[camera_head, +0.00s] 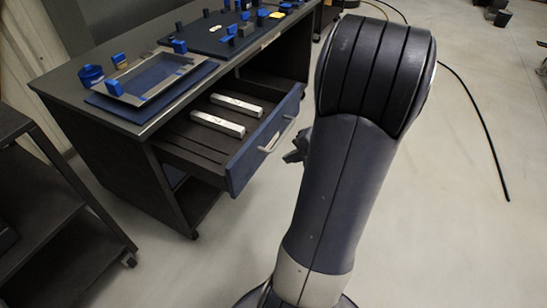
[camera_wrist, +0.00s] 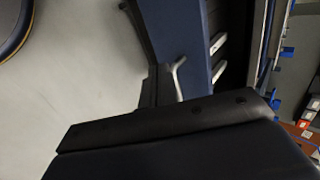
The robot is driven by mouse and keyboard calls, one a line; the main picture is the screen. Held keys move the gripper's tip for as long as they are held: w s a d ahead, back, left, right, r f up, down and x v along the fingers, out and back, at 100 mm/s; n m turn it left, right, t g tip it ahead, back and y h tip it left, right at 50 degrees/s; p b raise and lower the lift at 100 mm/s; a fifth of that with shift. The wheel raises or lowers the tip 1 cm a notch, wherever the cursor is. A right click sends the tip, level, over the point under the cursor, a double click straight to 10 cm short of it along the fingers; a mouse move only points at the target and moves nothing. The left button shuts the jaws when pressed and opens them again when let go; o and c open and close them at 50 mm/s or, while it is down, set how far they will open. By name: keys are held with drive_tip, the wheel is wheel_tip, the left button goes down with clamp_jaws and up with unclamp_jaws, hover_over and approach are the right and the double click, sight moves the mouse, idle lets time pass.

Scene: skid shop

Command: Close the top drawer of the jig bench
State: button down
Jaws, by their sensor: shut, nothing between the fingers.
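The jig bench (camera_head: 135,125) is dark, with its top drawer (camera_head: 183,155) pulled well out. The drawer has a blue front (camera_head: 250,155) with a pale bar handle (camera_head: 277,137), and two light metal bars lie inside it. My gripper (camera_head: 293,154) is just right of the drawer front, partly hidden behind my arm. In the wrist view the blue front (camera_wrist: 180,35) and the handle (camera_wrist: 178,75) are close beside my dark gripper (camera_wrist: 157,84). The gripper is shut and empty. I cannot tell whether it touches the handle.
On the bench top are a metal frame tray (camera_head: 155,78) on a blue mat and a dark board (camera_head: 215,40) with several blue parts. A dark cart (camera_head: 60,215) stands at the left. A black cable (camera_head: 485,125) crosses the open floor at the right.

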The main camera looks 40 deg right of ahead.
sight(251, 162)
drive_tip(key=shift+w+a+r+b+x, duration=0.2)
drive_tip(key=shift+w+r+x, duration=0.1)
drive_tip(key=shift+x, duration=1.65)
drive_tip(key=shift+w+a+r+b+x, duration=0.15)
drive_tip(key=shift+w+r+x, duration=0.15)
drive_tip(key=shift+x, duration=1.65)
drive_tip(key=shift+w+a+r+b+x, duration=0.1)
drive_tip(key=shift+w+r+b+x, duration=0.2)
drive_tip(key=shift+x, duration=1.7)
drive_tip(key=shift+s+r, duration=0.1)
drive_tip(key=w+a, duration=0.3)
drive_tip(key=w, duration=0.5)
drive_tip(key=w+a, duration=0.4)
drive_tip(key=w, duration=0.4)
drive_tip(key=w+a+b, duration=0.1)
drive_tip(key=w+a, duration=0.2)
drive_tip(key=w, duration=0.6)
drive_tip(key=shift+a, duration=0.15)
